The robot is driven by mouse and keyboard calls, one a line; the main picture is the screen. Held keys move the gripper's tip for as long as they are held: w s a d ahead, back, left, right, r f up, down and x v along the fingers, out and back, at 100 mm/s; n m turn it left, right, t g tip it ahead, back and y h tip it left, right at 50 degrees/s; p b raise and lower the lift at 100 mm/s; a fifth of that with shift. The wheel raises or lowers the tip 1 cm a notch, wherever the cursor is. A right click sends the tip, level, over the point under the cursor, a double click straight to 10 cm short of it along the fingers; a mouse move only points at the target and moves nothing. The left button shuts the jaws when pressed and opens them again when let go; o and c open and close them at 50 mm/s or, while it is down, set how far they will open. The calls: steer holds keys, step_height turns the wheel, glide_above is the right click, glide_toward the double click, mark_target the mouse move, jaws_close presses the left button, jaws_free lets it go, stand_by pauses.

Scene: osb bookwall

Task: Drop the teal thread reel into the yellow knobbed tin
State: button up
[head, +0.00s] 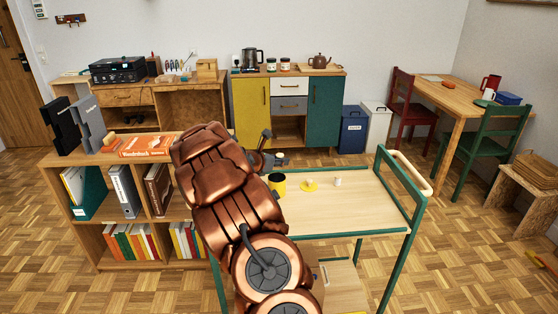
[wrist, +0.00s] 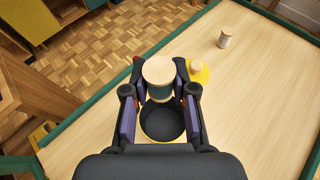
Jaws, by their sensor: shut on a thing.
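My gripper (wrist: 157,88) is shut on the teal thread reel (wrist: 158,70), which has a pale wooden top and a narrow dark teal band showing below it. The yellow knobbed tin (wrist: 146,130) stands open just beneath, with a dark inside and a yellow rim; the reel hides its far part. It also shows on the trolley in the head view (head: 278,191), below my gripper (head: 268,157). The reel appears above the tin; the exact height is unclear. The tin's yellow lid (wrist: 201,74), with a pale round knob, lies beside it on the trolley top, also in the head view (head: 309,186).
Another small reel with grey thread (wrist: 225,38) stands upright beyond the lid on the trolley top (wrist: 260,110). The trolley's green frame (head: 405,190) has a raised handle at the right. A low bookshelf (head: 100,165) stands left.

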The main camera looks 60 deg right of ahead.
steer(key=shift+f, duration=0.1)
steer(key=o, duration=1)
steer(key=shift+c, duration=0.2)
steer(key=shift+a, duration=0.1)
steer(key=v, duration=1.2)
